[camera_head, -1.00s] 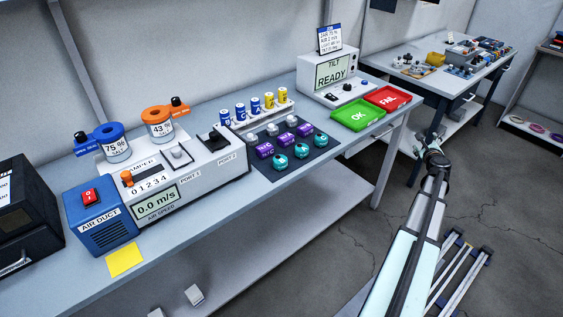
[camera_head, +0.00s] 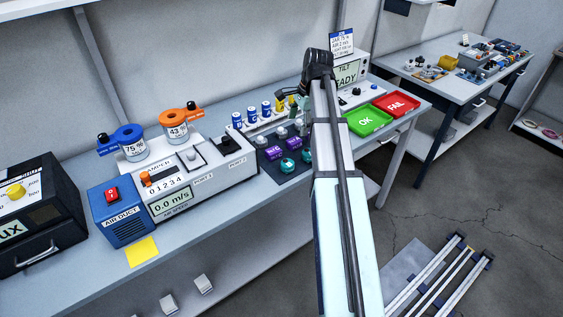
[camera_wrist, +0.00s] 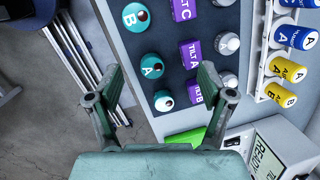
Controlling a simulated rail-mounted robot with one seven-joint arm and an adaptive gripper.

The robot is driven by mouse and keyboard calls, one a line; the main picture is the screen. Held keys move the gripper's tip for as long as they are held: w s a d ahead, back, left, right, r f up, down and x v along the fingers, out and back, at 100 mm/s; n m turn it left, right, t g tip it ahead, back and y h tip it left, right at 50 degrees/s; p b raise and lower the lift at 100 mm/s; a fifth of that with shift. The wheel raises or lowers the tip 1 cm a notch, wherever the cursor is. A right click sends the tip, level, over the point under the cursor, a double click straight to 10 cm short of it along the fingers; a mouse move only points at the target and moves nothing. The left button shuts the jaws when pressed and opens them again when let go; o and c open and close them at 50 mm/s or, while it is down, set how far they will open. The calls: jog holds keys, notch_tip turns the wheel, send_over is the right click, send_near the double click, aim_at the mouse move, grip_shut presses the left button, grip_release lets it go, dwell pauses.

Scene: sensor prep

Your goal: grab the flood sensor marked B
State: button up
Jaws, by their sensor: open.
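Three teal round knobbed pieces lie in a row on a dark mat (camera_wrist: 160,35). The one marked B (camera_wrist: 135,16) is at the top edge of the wrist view; in the head view it is the nearest teal piece (camera_head: 288,165). A teal piece marked A (camera_wrist: 152,67) is below it, and a third teal piece (camera_wrist: 163,100) shows no readable letter. My gripper (camera_wrist: 160,72) is open and empty above the mat. In the head view my arm hides part of the mat.
Purple tilt blocks (camera_wrist: 190,53) and grey knobbed pieces (camera_wrist: 227,43) stand close beside the teal row. A rack of blue and yellow cylinders (camera_wrist: 270,60) is behind them. The tilt station (camera_wrist: 270,150) and the green OK tray (camera_head: 368,121) are to the right in the head view.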

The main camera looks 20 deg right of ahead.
notch_tip(320, 180, up, 2)
jog(key=s+a+g, duration=0.1)
jog(key=s+a, duration=0.1)
jog(key=a, duration=0.1)
jog(key=p, duration=0.3)
send_near(287, 163)
jog(key=shift+h, duration=0.3)
jog(key=f, duration=0.5)
jog(key=shift+w+a, duration=0.2)
jog(key=shift+a, duration=0.2)
jog(key=shift+a+f+p, duration=0.2)
jog(key=shift+f+p, duration=0.5)
jog(key=shift+f, duration=0.6)
jog(key=shift+a+f+p, duration=0.15)
jog(key=shift+f+p, duration=0.5)
jog(key=shift+f, duration=0.65)
jog(key=c, duration=1.3)
